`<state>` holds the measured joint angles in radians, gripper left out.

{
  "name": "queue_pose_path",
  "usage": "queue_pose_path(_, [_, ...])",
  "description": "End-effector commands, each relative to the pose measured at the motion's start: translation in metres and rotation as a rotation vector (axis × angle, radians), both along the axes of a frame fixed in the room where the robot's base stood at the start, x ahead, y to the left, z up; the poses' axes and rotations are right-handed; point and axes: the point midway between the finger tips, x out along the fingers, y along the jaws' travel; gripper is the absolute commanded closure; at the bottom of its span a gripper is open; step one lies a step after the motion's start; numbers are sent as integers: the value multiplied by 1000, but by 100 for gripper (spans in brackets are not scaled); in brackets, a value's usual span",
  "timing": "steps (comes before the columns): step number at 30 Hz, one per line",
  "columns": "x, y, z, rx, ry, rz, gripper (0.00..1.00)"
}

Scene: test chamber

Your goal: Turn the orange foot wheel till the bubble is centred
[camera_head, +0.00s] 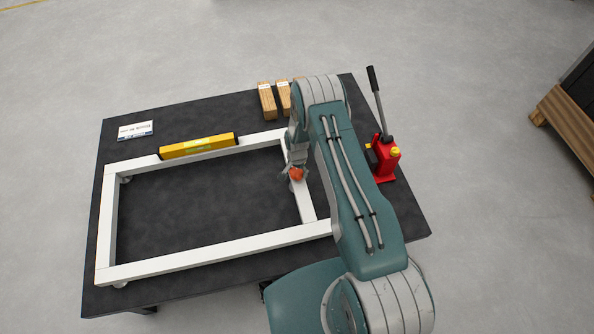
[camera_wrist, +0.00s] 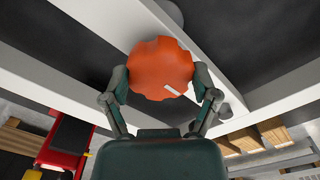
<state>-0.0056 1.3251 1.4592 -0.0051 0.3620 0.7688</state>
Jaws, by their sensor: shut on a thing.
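The orange foot wheel (camera_head: 297,174) sits at the right side of the white frame (camera_head: 200,255). In the wrist view the wheel (camera_wrist: 160,65) is large, with a scalloped rim and a short white mark near its lower edge. My gripper (camera_head: 293,172) has its two fingers on opposite sides of the wheel's rim, shut on it; they also show in the wrist view (camera_wrist: 161,88). A yellow spirit level (camera_head: 198,146) lies along the frame's far bar. Its greenish vial shows at the middle, but the bubble is too small to make out.
The dark table (camera_head: 200,205) carries the frame. Wooden blocks (camera_head: 267,101) stand at the back, a red jack (camera_head: 384,160) with an upright handle stands right of my arm, and a small white sign (camera_head: 135,131) lies at the back left. A wooden pallet (camera_head: 565,125) is on the floor at right.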

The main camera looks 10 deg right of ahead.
Motion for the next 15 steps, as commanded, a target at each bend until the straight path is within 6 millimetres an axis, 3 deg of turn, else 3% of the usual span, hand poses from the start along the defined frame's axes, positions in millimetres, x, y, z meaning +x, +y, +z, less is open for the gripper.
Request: queue_pose_path(15, [4,0,2,-1,-9,490,70])
